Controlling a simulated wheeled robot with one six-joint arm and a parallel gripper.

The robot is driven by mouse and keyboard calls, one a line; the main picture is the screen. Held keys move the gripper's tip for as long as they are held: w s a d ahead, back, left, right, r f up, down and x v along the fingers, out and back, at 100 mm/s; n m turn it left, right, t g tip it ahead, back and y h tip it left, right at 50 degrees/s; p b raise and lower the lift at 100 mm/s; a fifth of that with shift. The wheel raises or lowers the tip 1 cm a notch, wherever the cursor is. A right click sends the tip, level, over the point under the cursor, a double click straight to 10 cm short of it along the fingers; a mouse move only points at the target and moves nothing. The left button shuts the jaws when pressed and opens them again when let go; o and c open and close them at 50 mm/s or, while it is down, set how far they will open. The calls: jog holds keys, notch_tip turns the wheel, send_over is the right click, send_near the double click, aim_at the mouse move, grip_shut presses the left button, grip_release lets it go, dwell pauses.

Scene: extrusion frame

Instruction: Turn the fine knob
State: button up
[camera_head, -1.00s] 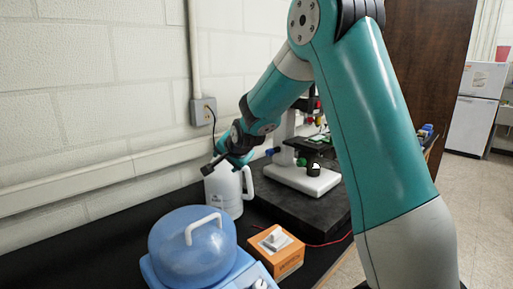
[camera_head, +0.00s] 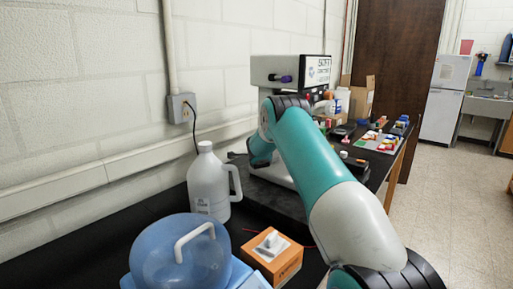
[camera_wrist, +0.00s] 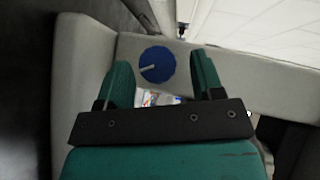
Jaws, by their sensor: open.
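In the wrist view, a round blue knob (camera_wrist: 153,72) with a pale line across its face sits on the light grey body of the microscope (camera_wrist: 80,60). My gripper (camera_wrist: 163,61) is open, with one teal finger on each side of the knob. I cannot tell whether either finger touches it. In the head view, the upper part of the microscope (camera_head: 268,68) shows behind my arm.
A white jug (camera_head: 207,190), a blue domed container (camera_head: 180,262) and an orange box (camera_head: 281,258) stand on the black bench (camera_head: 75,230), left of and in front of the arm. Cardboard boxes (camera_head: 360,98) and coloured small parts (camera_head: 378,137) lie beyond.

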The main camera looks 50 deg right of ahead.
jog(key=shift+x, duration=0.9)
jog(key=shift+s, duration=0.1)
jog(key=c, duration=0.9)
jog(key=shift+d+f, duration=0.1)
jog(key=shift+f, duration=0.05)
